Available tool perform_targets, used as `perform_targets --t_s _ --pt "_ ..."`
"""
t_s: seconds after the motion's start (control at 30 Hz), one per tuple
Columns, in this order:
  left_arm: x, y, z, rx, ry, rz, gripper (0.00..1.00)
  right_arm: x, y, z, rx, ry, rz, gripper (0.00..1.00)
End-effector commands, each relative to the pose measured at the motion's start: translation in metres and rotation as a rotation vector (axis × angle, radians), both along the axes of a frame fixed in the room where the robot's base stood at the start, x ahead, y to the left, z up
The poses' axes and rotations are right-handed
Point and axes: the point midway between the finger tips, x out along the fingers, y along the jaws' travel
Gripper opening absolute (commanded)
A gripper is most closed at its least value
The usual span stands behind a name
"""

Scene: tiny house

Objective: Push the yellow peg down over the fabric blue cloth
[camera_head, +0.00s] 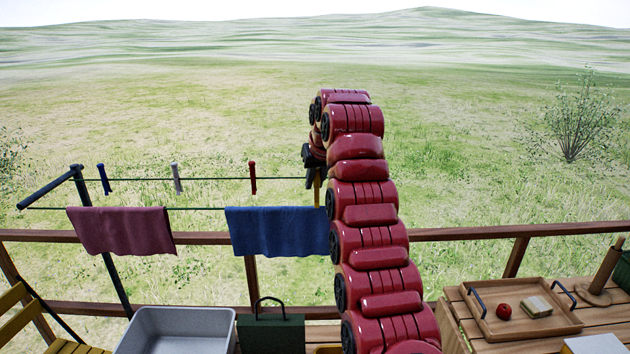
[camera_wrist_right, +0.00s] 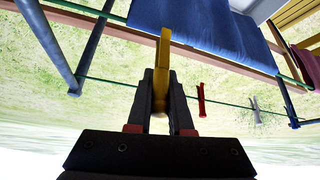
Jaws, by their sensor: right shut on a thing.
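The blue cloth (camera_head: 275,231) hangs over the front green line, and it fills the upper part of the right wrist view (camera_wrist_right: 200,28). My right gripper (camera_head: 313,172) is above the cloth's right end, partly hidden by my arm. It is shut on the yellow peg (camera_head: 317,188). In the right wrist view the peg (camera_wrist_right: 161,72) stands out lengthwise between the fingers (camera_wrist_right: 160,112). Its far tip overlaps the cloth's edge in that view. I cannot tell whether peg and cloth touch. My left gripper is out of view.
A pink cloth (camera_head: 120,230) hangs further left. Blue (camera_head: 104,179), grey (camera_head: 176,178) and red (camera_head: 252,178) pegs sit on the back line. A wooden railing (camera_head: 480,233) runs behind. Below are a grey bin (camera_head: 177,316) and green box (camera_head: 270,333); a tray (camera_head: 522,318) lies right.

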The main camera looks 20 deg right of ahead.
Motion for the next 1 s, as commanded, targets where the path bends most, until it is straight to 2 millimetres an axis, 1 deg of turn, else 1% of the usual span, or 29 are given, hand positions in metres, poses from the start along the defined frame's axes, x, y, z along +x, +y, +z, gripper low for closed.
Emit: perform_targets --t_s 1.0 --pt "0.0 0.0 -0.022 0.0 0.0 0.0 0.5 0.0 0.0 -0.026 0.0 -0.001 0.0 0.0"
